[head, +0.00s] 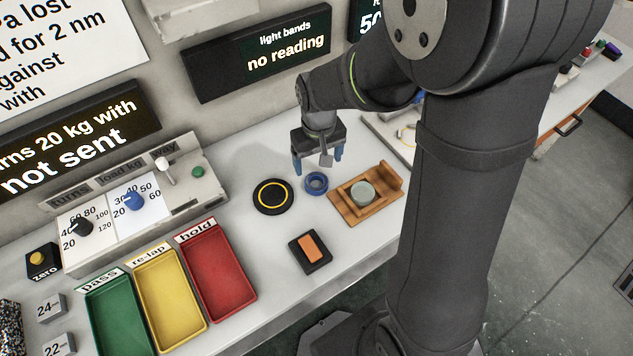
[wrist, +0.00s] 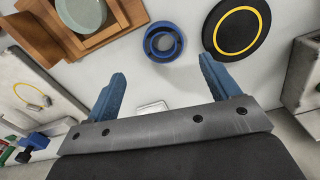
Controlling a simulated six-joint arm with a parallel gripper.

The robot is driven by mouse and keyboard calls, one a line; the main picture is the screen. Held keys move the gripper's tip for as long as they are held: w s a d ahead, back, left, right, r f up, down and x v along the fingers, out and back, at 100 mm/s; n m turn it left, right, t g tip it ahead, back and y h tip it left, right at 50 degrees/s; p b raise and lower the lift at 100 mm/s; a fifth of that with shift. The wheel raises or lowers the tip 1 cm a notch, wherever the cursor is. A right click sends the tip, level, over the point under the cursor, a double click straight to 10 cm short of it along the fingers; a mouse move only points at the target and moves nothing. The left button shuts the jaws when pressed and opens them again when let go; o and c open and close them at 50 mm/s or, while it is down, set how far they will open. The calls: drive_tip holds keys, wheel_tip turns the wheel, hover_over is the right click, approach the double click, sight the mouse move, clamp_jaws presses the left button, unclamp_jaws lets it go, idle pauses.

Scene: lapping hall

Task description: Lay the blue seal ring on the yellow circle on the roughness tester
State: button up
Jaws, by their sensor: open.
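The blue seal ring (head: 316,190) lies flat on the white bench, and it also shows at top centre in the wrist view (wrist: 148,48). Just left of it in the head view is a flat black disc bearing the yellow circle (head: 287,197). In the wrist view the yellow circle (wrist: 216,32) is right of the ring. The circle is empty. My gripper (head: 318,164) is open and empty, pointing down above the bench near the ring. In the wrist view its two blue fingers (wrist: 163,70) are spread wide, with the ring beyond the gap between the tips.
A wooden stand (head: 377,206) holding a pale green round piece (head: 362,193) is close on the ring's right. A black block with an orange top (head: 312,248) lies in front. Green, yellow and red trays (head: 228,296) and a control box (head: 150,208) stand left.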

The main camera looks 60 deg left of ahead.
sight(316, 185)
drive_tip(key=shift+s+a+f, duration=0.1)
drive_tip(key=shift+s+f, duration=0.05)
drive_tip(key=shift+f, duration=1.65)
drive_tip(key=shift+s+f, duration=0.15)
drive_tip(key=shift+f, duration=1.65)
drive_tip(key=c, duration=1.2)
drive_tip(key=shift+o, duration=0.2)
drive_tip(key=shift+r, duration=0.1)
